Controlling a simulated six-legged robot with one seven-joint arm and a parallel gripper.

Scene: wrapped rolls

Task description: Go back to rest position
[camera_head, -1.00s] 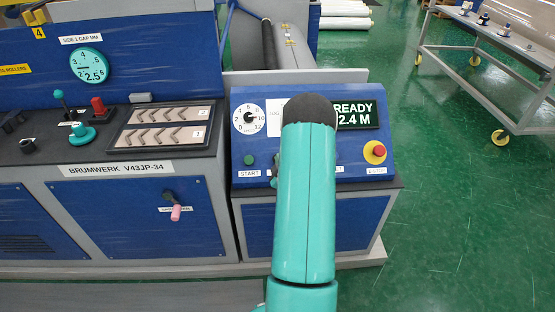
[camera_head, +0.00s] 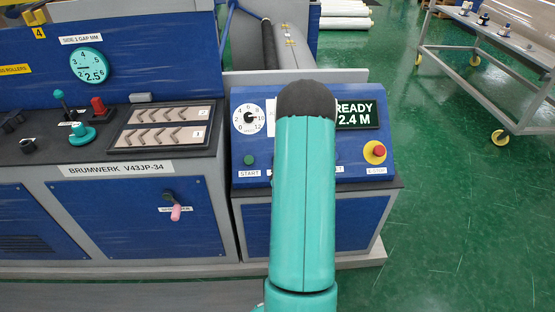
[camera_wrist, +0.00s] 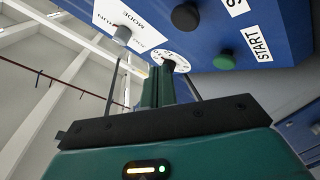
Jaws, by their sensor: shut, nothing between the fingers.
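My gripper (camera_wrist: 164,74) shows in the wrist view as green fingers held together with nothing between them. Its tips point toward the blue control panel (camera_wrist: 285,25), near the white dial (camera_wrist: 180,62); I cannot tell the gap to the panel. In the head view my teal arm, with a dark rounded joint, stands in front of the panel's middle and hides the gripper.
The green START button (camera_head: 249,160), speed dial (camera_head: 249,117), READY 2.4 M display (camera_head: 357,115) and red emergency stop (camera_head: 376,152) flank the arm. The machine (camera_head: 120,215) extends left. A wheeled cart (camera_head: 490,75) stands right, beyond clear green floor (camera_head: 460,230).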

